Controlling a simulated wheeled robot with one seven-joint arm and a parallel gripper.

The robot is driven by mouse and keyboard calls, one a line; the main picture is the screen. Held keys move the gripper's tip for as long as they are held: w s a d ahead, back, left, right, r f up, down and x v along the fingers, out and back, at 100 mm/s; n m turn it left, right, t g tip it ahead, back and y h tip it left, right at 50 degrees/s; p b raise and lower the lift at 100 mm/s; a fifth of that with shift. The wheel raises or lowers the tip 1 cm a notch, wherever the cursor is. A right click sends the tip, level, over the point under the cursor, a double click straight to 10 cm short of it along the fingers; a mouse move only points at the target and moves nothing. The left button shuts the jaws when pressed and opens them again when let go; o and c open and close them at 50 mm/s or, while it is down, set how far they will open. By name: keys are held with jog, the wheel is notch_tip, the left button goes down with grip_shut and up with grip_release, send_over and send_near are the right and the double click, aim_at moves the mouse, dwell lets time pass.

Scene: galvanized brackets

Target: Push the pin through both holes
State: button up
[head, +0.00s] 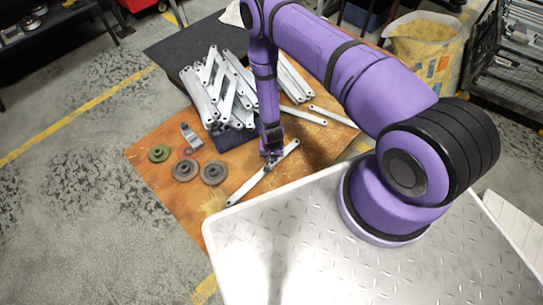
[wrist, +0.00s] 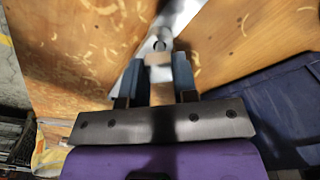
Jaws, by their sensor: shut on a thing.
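My gripper (head: 271,158) points down over a flat galvanized bracket (head: 243,187) with rounded ends, lying near the table's front edge. In the wrist view my gripper (wrist: 158,70) has its two dark blue-grey fingers either side of a small pale piece (wrist: 158,59), which I take to be the pin. A round grey end with a dark spot shows just beyond it. The bracket (wrist: 175,20) runs behind the fingertips as a blurred grey strip. Whether the pin is in a hole, and whether two holes line up, I cannot tell.
The wooden table (head: 150,180) holds a pile of brackets (head: 217,88), two dark discs, a green disc (head: 158,153) and a small metal clip (head: 191,136). Loose bars (head: 303,117) lie to the right. A dark blue bin (head: 235,137) stands behind my gripper.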

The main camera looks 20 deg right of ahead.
jog(key=shift+f, duration=1.3)
jog(key=o, duration=1.1)
jog(key=shift+c, duration=0.2)
jog(key=shift+r, duration=0.1)
notch_tip(320, 180, up, 11)
jog(key=shift+f, duration=0.2)
jog(key=shift+r, duration=0.1)
